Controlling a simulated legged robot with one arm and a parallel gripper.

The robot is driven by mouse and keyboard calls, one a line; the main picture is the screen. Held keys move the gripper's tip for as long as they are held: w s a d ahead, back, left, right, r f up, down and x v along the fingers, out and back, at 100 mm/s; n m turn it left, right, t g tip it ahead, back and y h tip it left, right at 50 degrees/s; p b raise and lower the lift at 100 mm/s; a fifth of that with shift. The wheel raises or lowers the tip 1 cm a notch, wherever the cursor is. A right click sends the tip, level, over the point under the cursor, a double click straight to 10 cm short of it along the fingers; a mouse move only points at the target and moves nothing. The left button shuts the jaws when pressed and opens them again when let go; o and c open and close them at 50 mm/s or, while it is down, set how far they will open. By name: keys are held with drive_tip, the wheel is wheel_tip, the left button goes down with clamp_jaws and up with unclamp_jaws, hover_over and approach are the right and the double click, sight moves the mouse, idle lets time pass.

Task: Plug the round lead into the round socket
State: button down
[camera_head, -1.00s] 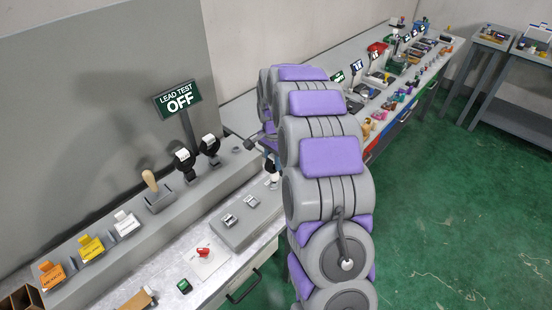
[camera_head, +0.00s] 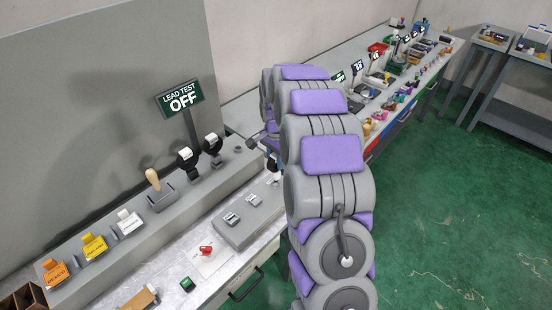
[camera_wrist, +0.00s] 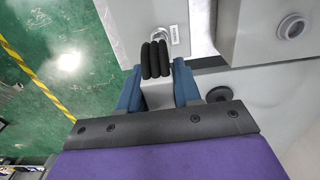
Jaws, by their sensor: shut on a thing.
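Just beyond the fingertips is a pale plate with a small white label (camera_wrist: 174,34). A round grey ring-shaped fitting (camera_wrist: 293,27), which may be the round socket, sits on a grey block at upper right, apart from the fingers. In the head view my arm hides most of the gripper, above the right end of a low grey box (camera_head: 240,222) with labelled fittings.
The ledge holds black pieces with white tags (camera_head: 187,157), a wooden handle (camera_head: 153,179) and tagged orange and yellow pieces. A red item (camera_head: 206,250) and green item (camera_head: 187,284) lie on the bench.

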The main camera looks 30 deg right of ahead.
drive_tip(key=shift+d, duration=0.15)
drive_tip(key=shift+d+f, duration=0.2)
drive_tip(key=shift+f, duration=0.1)
drive_tip(key=shift+a+f, duration=0.1)
drive_tip(key=shift+a+f, duration=0.1)
drive_tip(key=shift+f, duration=0.05)
drive_tip(key=shift+r, duration=0.25)
drive_tip(key=shift+r, duration=0.2)
drive_tip(key=shift+a+p, duration=0.15)
drive_tip(key=shift+p, duration=0.25)
idle(1.0)
drive_tip(key=shift+f, duration=0.95)
idle(0.5)
drive_tip(key=shift+c, duration=1.5)
unclamp_jaws()
